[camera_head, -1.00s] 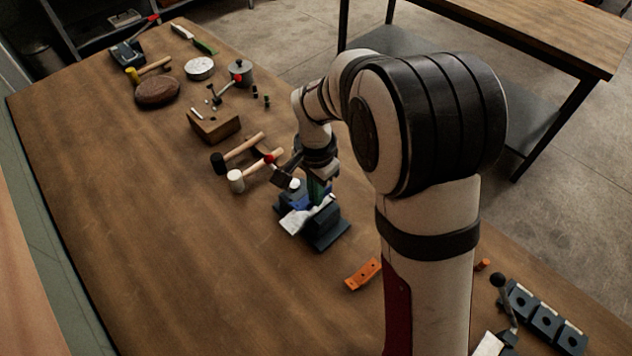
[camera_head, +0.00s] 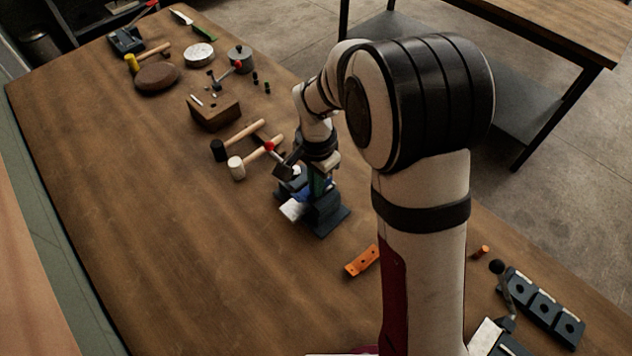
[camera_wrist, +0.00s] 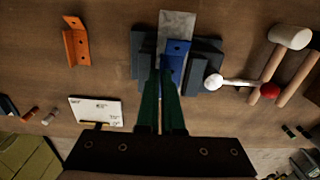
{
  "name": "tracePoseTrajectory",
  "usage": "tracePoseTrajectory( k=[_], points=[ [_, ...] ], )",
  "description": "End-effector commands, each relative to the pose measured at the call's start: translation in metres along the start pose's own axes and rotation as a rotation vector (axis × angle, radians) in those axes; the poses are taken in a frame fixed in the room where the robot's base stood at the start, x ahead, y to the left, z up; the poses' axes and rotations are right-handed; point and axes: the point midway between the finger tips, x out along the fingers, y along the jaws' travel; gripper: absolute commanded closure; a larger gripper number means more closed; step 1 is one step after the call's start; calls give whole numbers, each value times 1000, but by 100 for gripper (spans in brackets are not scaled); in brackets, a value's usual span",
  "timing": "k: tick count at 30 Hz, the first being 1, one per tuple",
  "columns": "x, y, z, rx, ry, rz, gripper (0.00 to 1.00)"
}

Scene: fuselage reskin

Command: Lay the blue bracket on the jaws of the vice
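The vice (camera_wrist: 206,70) is a dark blue-grey block with separate jaws on the wooden bench; it also shows in the head view (camera_head: 328,215). A pale grey metal plate (camera_wrist: 178,24) lies across it. The blue bracket (camera_wrist: 177,60), with dark holes, is over the vice jaws, slightly askew to the plate. My gripper (camera_wrist: 163,74) points down at the vice, its green fingers close together with a narrow gap. The fingertips meet the bracket's left edge and appear shut on it. Contact between bracket and jaws is hidden. In the head view my gripper (camera_head: 318,184) partly covers the bracket.
An orange bracket (camera_head: 362,261) lies on the bench near the vice. Two mallets (camera_head: 237,168) (camera_head: 219,150) and a red-knobbed handle (camera_head: 269,146) are close on the other side. The bench's left part is clear.

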Motion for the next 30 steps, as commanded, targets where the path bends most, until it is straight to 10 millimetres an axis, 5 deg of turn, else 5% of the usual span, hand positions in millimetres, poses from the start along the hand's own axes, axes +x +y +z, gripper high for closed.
tracePoseTrajectory(
  k=[19,25,30],
  points=[
    [13,0,0,0,-1,1,100],
    [13,0,0,0,0,0,61],
    [13,0,0,0,0,0,61]
  ],
)
